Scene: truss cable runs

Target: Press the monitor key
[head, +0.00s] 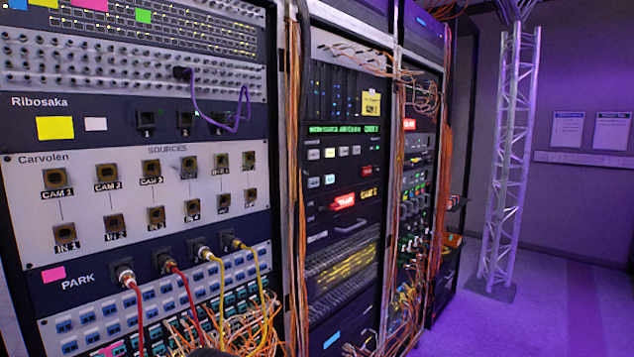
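Small square keys sit in the middle rack, under a green-lit text display (342,129). The upper row has a pale key (313,154), a lit yellowish key (329,153) and others to the right. A lower row has a pale key (313,183) and a bluish lit key (329,180). Their lettering is too small to read, so I cannot tell which one is the monitor key. Neither gripper can be made out. A dark rounded shape (208,352) shows at the bottom edge, and I cannot tell what it is.
The near left rack has a Carvolen source panel (140,185) and a PARK row with red and yellow cables (172,290) plugged in. Orange cable bundles (297,180) hang between racks. A truss tower (508,150) stands at right. The purple floor (540,310) is clear there.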

